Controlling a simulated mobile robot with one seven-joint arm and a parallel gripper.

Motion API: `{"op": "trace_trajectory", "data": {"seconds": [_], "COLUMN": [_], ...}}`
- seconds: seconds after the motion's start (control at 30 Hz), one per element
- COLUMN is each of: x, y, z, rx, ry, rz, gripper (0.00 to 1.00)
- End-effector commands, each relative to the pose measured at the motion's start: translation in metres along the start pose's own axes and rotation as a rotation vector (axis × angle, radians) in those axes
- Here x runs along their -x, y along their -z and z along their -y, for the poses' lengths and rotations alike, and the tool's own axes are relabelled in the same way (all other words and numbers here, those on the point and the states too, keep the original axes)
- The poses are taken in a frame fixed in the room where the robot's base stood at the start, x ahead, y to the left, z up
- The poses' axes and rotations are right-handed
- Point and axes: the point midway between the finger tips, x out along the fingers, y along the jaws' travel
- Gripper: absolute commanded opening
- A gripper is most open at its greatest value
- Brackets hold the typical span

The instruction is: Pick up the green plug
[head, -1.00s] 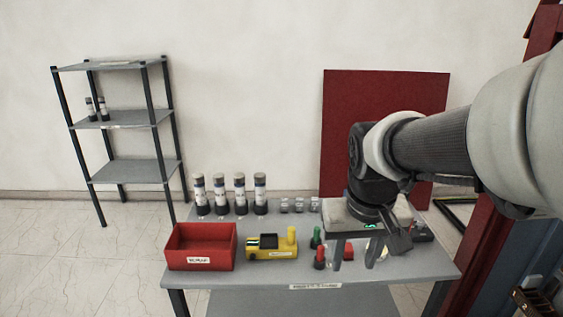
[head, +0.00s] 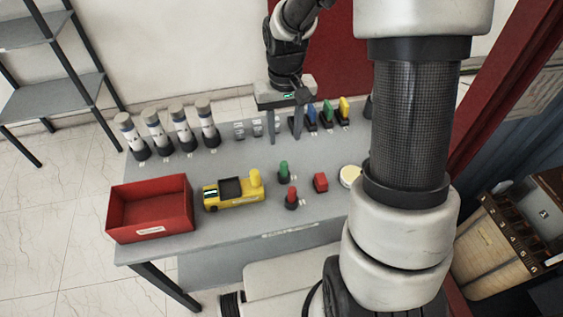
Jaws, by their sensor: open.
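My gripper (head: 285,138) is open and empty, pointing down over the back of the grey table (head: 240,226). Its two fingers are apart. To its right stands a row of coloured pieces: a blue one (head: 311,117), a green plug-like one (head: 328,113) and a yellow one (head: 344,107). Another green piece (head: 283,169), a short upright peg, stands in front of my gripper near the table's middle. I cannot tell which green piece is the plug. No contact with either shows.
Several grey-topped cylinders (head: 180,131) line the back left. My arm covers the table's right side.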

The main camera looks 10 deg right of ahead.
Motion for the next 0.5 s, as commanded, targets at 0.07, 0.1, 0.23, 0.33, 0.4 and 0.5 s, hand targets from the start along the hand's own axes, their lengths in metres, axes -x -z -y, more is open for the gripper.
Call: {"op": "trace_trajectory", "data": {"seconds": [0.07,0.1,0.23,0.33,0.4,0.5], "x": [-0.02,-0.03,-0.058,-0.076,-0.085,-0.093], "y": [-0.001,-0.002,-0.001,-0.001,-0.001,0.0], "z": [0.0,0.0,0.0,0.0,0.0,0.0], "rx": [0.0,-0.001,0.001,-0.001,-0.001,-0.001], "ry": [0.001,0.001,0.001,0.001,0.0,0.0], "rz": [0.006,0.006,0.005,0.005,0.003,0.001], "gripper": [0.4,0.4,0.4,0.4,0.4,0.4]}}
